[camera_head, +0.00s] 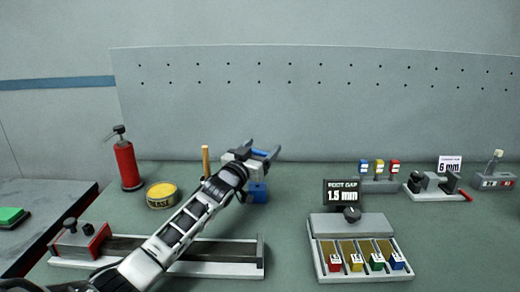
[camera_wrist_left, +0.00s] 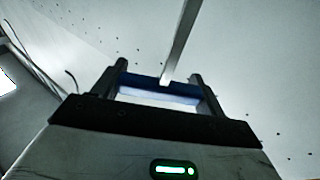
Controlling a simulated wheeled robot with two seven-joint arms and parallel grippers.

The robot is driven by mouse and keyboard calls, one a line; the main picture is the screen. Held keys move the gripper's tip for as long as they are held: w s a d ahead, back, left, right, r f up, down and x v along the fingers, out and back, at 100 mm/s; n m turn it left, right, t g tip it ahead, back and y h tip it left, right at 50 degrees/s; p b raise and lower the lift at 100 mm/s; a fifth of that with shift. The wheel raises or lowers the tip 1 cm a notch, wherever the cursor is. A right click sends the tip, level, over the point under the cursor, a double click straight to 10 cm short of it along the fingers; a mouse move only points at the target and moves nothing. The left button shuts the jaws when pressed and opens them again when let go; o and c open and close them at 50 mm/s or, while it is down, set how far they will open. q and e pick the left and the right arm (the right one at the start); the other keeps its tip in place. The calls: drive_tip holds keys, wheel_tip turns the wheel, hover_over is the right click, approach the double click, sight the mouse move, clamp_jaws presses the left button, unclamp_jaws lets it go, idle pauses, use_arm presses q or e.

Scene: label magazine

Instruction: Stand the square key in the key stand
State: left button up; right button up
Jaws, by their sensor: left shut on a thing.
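My left gripper (camera_head: 261,152) is shut on a blue piece, which I take to be the square key (camera_head: 259,153). In the left wrist view the blue part (camera_wrist_left: 140,79) of the key spans the space between the fingers (camera_wrist_left: 160,85). A straight grey shaft (camera_wrist_left: 180,40) extends away from it. The gripper is raised over the back middle of the table. A blue block (camera_head: 258,192) shows just below the gripper, partly hidden by it. I cannot tell for sure which fixture is the key stand. My right gripper is not in view.
A wooden rod (camera_head: 206,160) stands behind my arm, near a yellow tin (camera_head: 161,195) and a red extinguisher (camera_head: 126,163). A long rail fixture (camera_head: 215,269) lies in front. To the right are a label tray (camera_head: 365,272), a coloured-tab rack (camera_head: 380,186) and a clamp-like fixture (camera_head: 425,190).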

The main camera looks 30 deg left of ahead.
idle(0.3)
use_arm(q)
drive_tip(key=shift+f+b, duration=0.5)
drive_tip(key=shift+f, duration=0.35)
drive_tip(key=shift+r, duration=0.1)
idle(0.3)
drive_tip(key=shift+r+p, duration=0.15)
drive_tip(key=shift+p, duration=0.3)
drive_tip(key=shift+r, duration=0.15)
drive_tip(key=shift+p, duration=0.3)
idle(1.2)
drive_tip(key=shift+f+b, duration=1.1)
drive_tip(key=shift+f, duration=0.5)
drive_tip(key=o, duration=1.1)
drive_tip(key=shift+o, duration=0.2)
drive_tip(key=shift+f, duration=0.1)
